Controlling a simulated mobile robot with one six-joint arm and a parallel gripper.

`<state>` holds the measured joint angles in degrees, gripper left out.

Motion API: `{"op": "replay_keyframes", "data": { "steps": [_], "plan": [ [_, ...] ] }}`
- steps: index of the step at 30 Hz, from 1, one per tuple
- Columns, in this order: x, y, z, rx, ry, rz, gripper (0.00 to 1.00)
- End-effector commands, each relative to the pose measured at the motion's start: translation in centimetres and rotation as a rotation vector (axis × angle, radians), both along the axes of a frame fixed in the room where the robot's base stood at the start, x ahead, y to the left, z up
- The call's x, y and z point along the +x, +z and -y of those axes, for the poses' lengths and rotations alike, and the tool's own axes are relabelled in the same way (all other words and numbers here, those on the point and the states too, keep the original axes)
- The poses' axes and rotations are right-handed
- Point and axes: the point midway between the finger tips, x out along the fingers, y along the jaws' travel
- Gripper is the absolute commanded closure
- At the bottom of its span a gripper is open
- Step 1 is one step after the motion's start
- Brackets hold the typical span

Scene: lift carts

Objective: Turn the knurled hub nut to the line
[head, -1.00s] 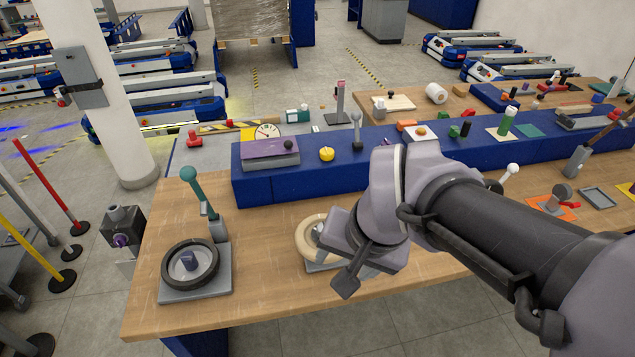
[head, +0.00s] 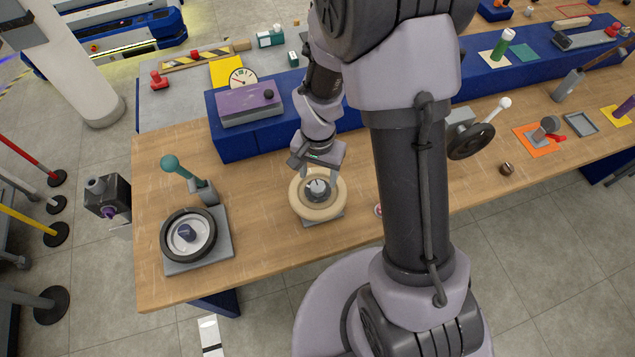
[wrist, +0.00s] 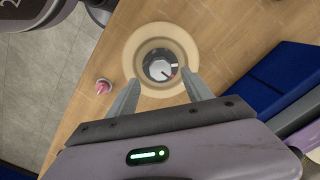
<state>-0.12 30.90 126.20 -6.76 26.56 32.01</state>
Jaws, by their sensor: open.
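The hub nut (head: 318,188) is a small dark round piece with a pale grey face, in the middle of a cream ring (head: 299,205) on the workbench. In the wrist view the nut (wrist: 159,69) shows a dark mark on its face and a small pale mark at its right edge. The cream ring (wrist: 137,45) surrounds it. My gripper (wrist: 161,80) is open and empty, its two fingers reaching over the ring's near side, one either side of the nut's near edge. In the head view my gripper (head: 318,174) is just behind the nut. Contact cannot be told.
A black ring fixture (head: 165,240) with a teal-knobbed lever (head: 170,164) stands to the left. A blue raised block (head: 232,146) with a purple-topped box (head: 246,106) is behind. A small red-and-white piece (wrist: 103,87) lies near the ring. Bare wood surrounds the ring's left side.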

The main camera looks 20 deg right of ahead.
Motion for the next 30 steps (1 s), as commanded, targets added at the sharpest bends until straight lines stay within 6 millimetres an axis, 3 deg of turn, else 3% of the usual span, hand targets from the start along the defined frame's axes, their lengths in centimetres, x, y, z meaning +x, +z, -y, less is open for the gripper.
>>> {"op": "replay_keyframes", "data": {
  "steps": [1, 6, 18, 27, 30],
  "plan": [
    [-0.1, -1.5, 0.0, 0.0, -0.001, -0.004, 0.41],
    [0.0, -4.1, 0.0, 0.0, 0.0, -0.001, 0.41],
    [0.0, -5.0, 0.0, 0.0, 0.0, 0.001, 0.41],
    [0.0, -5.0, 0.0, 0.0, 0.0, 0.001, 1.0],
    [0.0, -5.0, 0.0, 0.0, 0.001, 0.001, 1.0]
  ]
}}
